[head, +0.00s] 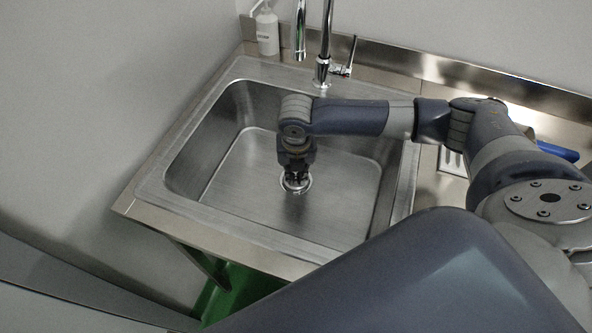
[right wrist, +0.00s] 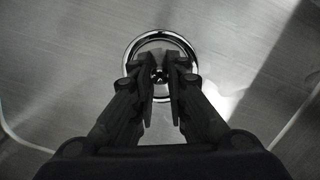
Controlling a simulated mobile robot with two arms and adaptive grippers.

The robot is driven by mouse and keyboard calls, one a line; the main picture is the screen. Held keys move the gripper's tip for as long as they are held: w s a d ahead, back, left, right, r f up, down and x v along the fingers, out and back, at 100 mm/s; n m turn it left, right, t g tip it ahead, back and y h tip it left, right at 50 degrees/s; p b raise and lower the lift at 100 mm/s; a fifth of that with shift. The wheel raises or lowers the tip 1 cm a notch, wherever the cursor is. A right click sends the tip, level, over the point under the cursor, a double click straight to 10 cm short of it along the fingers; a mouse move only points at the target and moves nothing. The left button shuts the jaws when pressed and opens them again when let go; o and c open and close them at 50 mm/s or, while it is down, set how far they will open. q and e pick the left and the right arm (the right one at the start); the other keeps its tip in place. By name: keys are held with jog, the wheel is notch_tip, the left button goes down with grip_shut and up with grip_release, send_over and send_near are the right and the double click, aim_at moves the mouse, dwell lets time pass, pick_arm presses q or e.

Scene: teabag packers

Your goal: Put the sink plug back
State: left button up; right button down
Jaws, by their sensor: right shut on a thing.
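The steel sink (head: 240,200) is set in the counter, with its basin empty of water. My right arm reaches down into the basin, and my right gripper (head: 295,178) is over the drain (head: 308,186). In the right wrist view the drain's bright ring (right wrist: 131,57) surrounds the fingertips. My right gripper (right wrist: 160,75) is shut on the sink plug (right wrist: 160,71), a small dark and shiny piece between the fingers. The fingers hide most of the plug, and I cannot tell whether it is seated or just above the drain. My left gripper is not in view.
A chrome faucet (head: 323,60) stands behind the basin, with a white soap bottle (head: 267,32) to its left. A blue-handled item (head: 558,151) lies on the counter at right. The basin walls surround my right forearm's end.

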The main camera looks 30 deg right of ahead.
aim_at(297, 184)
jog(key=c, duration=1.6)
grip_release()
jog(key=r, duration=0.8)
jog(key=s+r, duration=0.1)
jog(key=r, duration=0.3)
jog(key=shift+s+a, duration=0.1)
jog(key=shift+a, duration=0.2)
jog(key=shift+s, duration=0.15)
